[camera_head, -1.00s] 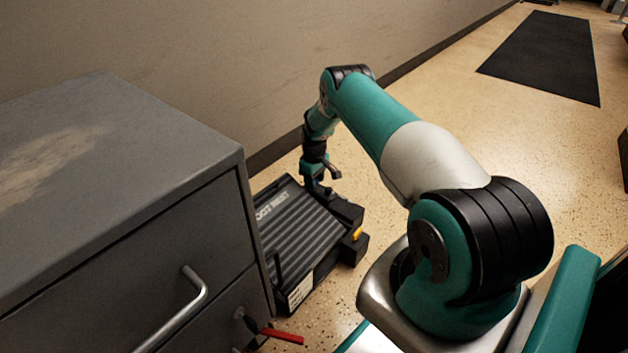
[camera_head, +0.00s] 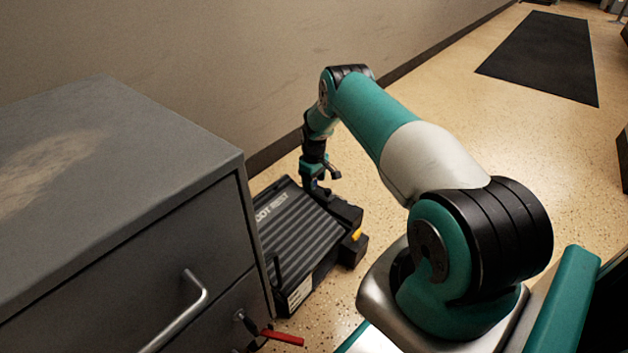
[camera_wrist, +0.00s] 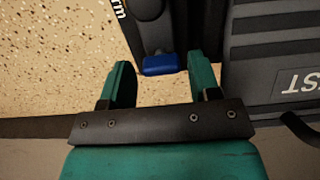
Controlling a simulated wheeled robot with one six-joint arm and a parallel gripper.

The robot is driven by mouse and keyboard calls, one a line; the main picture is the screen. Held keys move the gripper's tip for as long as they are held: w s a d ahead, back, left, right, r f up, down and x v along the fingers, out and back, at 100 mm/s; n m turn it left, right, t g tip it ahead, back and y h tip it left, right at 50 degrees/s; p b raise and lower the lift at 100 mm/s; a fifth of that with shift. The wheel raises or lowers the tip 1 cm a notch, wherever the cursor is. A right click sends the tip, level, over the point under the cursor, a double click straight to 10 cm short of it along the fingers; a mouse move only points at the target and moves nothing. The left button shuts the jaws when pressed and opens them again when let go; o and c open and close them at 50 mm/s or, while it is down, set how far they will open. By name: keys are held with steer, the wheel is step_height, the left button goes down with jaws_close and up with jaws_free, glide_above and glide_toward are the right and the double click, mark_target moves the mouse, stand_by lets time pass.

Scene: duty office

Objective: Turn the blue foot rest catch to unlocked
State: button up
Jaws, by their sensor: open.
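The blue catch (camera_wrist: 161,64) shows in the wrist view at the end of a dark bar on the side of the foot rest. My gripper (camera_wrist: 160,80) is open, with one teal finger on each side of the catch in the picture. I cannot tell whether either finger touches it. The foot rest (camera_head: 300,240) is a black ribbed platform on the floor beside the cabinet, and it also shows in the wrist view (camera_wrist: 270,45). In the head view my gripper (camera_head: 320,192) is at its far right edge, and the blue catch is hidden there.
A grey metal cabinet (camera_head: 110,170) with a drawer handle (camera_head: 180,315) stands left of the foot rest. A red-tagged key (camera_head: 283,337) sticks out of its front. A wall (camera_head: 250,70) runs behind. Speckled floor is free to the right, with a black mat (camera_head: 540,55) farther off.

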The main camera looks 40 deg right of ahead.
step_height(320, 180, up, 8)
steer(key=p, duration=0.5)
steer(key=shift+f, duration=0.2)
